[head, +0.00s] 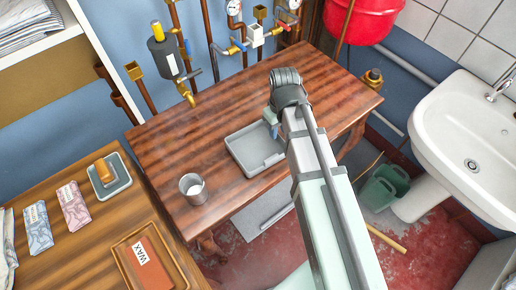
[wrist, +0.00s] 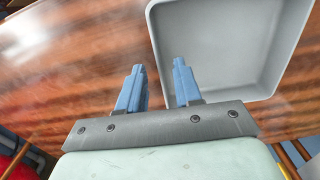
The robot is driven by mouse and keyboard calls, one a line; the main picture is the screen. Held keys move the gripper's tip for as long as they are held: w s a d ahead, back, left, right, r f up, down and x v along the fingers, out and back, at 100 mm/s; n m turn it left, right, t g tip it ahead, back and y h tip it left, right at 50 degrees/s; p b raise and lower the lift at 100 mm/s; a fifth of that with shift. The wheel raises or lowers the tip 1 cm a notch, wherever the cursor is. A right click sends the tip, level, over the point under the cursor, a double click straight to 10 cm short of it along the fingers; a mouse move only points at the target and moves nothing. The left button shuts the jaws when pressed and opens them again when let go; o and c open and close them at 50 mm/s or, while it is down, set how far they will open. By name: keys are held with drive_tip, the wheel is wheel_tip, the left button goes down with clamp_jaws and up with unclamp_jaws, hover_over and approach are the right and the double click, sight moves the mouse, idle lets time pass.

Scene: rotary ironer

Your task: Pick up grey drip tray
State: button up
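The grey drip tray (head: 240,152) is a shallow, rectangular tray lying flat on the wooden table. In the wrist view the tray (wrist: 222,45) fills the upper right and looks empty. My gripper (wrist: 158,66) has two blue fingers, apart with nothing held between them. In that view the tray's near left rim passes between the fingertips, with the right finger over the tray's inside. In the head view my gripper (head: 271,128) is at the tray's far right edge, and my arm hides part of that side. I cannot tell whether the fingers touch the tray.
A metal cup (head: 193,188) stands on the table left of the tray. A brass tap (head: 186,93) and pipes line the wall behind. A sink (head: 470,140) is at right. A side counter (head: 100,225) holds a wax box (head: 150,262) and packets.

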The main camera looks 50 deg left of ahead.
drive_tip(key=shift+f, duration=1.6)
drive_tip(key=shift+w, duration=0.1)
drive_tip(key=shift+c, duration=0.5)
clamp_jaws()
